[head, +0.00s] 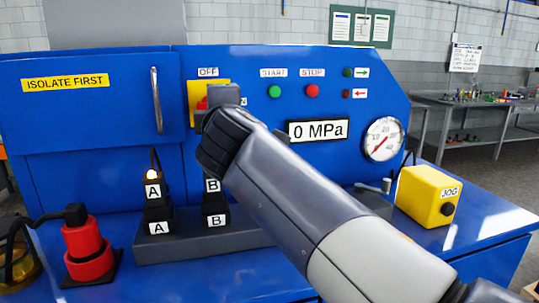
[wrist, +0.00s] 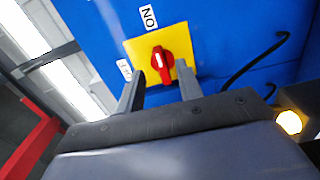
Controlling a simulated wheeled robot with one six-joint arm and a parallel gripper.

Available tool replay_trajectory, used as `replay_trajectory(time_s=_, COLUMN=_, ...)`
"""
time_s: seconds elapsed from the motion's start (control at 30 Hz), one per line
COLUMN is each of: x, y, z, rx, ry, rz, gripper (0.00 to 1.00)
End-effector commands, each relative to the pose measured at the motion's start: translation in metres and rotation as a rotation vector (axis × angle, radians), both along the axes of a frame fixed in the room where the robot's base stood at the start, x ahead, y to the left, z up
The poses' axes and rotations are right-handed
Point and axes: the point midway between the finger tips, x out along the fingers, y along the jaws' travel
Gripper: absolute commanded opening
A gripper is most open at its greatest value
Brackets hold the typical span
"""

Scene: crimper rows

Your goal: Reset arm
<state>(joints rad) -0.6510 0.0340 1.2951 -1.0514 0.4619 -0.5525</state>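My gripper (wrist: 160,69) is open in the wrist view, its two grey fingers spread apart. The red knob (wrist: 163,60) of the isolator switch lies just beyond the fingertips, between them in the picture. I cannot tell whether a finger touches it. The knob sits on a yellow plate (wrist: 135,50) on the blue panel. In the head view my gripper (head: 222,97) and arm cover most of the yellow plate (head: 194,92). The label above it reads OFF (head: 208,72).
The blue panel carries a green start button (head: 275,91), a red stop button (head: 312,91), a 0 MPa display (head: 318,130) and a gauge (head: 384,138). Below stand blocks A (head: 155,190) and B (head: 214,219), a red device (head: 87,250) and a yellow JOG box (head: 428,197).

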Motion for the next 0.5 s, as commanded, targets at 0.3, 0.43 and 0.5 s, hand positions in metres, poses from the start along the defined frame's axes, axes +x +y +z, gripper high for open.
replay_trajectory(time_s=0.3, x=-0.057, y=-0.014, z=-0.001, rx=0.001, ry=-0.002, rz=0.003, gripper=0.35)
replay_trajectory(time_s=0.43, x=-0.039, y=-0.011, z=0.000, rx=-0.004, ry=0.003, rz=-0.005, gripper=0.35)
replay_trajectory(time_s=0.5, x=-0.027, y=-0.008, z=0.000, rx=-0.003, ry=0.002, rz=-0.004, gripper=0.35)
